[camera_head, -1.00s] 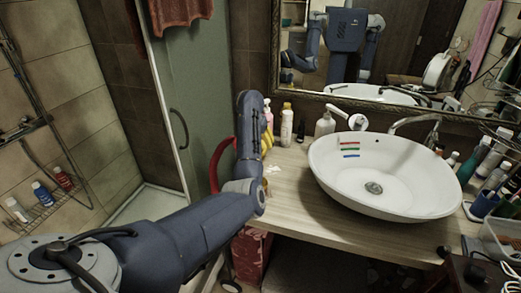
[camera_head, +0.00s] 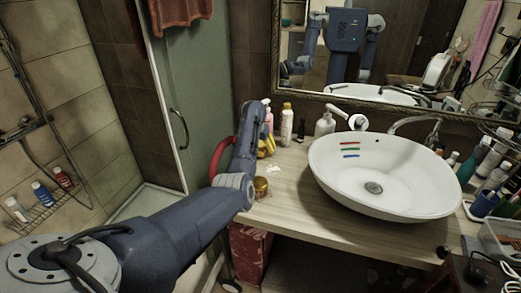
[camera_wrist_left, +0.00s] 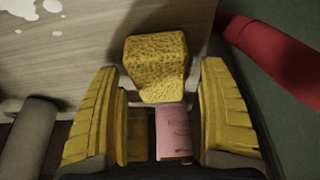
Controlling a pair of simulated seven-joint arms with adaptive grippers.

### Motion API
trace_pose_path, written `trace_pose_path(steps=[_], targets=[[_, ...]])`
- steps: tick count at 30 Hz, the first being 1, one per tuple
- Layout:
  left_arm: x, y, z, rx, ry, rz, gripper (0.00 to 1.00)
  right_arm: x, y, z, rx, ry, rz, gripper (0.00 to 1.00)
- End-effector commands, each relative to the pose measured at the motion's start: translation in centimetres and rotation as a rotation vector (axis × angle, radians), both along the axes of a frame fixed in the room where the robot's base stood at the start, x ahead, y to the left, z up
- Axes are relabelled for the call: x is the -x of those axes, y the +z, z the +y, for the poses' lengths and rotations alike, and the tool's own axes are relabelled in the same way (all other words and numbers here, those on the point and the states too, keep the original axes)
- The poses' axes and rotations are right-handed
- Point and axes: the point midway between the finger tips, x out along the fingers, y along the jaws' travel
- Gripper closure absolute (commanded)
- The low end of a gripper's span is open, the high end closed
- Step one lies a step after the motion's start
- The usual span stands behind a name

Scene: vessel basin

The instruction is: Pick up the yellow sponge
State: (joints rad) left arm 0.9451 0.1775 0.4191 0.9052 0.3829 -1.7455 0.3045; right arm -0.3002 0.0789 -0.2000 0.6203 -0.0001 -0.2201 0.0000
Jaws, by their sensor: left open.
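The yellow sponge (camera_wrist_left: 155,58) is a porous block in the left wrist view, on the wooden counter at the upper middle. My left gripper (camera_wrist_left: 160,75) is open, with one yellow finger on each side of the sponge's near end. A gap shows between the sponge and each finger. In the head view my left gripper (camera_head: 268,148) shows as a bit of yellow beside my forearm, at the counter's back left. My right gripper is not in view.
A pink bottle (camera_wrist_left: 173,133) stands just beyond the sponge, between the fingers' lines. A red curved thing (camera_wrist_left: 272,52) is close on the right. A white basin (camera_head: 375,190) fills the counter's middle.

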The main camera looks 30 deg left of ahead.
Motion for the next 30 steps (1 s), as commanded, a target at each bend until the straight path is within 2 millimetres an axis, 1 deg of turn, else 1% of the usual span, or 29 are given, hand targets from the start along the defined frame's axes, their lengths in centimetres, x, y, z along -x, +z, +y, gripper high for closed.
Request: trace_pose_path(steps=[4, 5, 12, 15, 26, 30], targets=[[0.0, 0.0, 0.0, 0.0, 0.0, 0.0, 0.24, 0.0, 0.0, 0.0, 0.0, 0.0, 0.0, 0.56], [0.0, 0.0, 0.0, 0.0, 0.0, 0.0, 0.25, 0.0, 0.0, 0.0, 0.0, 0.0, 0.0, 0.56], [0.0, 0.0, 0.0, 0.0, 0.0, 0.0, 0.53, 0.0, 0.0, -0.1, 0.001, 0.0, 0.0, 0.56], [0.0, 0.0, 0.0, 0.0, 0.0, 0.001, 0.62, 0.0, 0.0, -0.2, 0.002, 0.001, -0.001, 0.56], [0.0, 0.1, 0.0, 0.0, 0.0, 0.0, 0.63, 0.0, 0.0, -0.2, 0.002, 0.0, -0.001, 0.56], [-0.1, 1.2, 0.0, 0.001, 0.0, -0.001, 0.63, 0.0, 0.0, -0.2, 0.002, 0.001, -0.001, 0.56]])
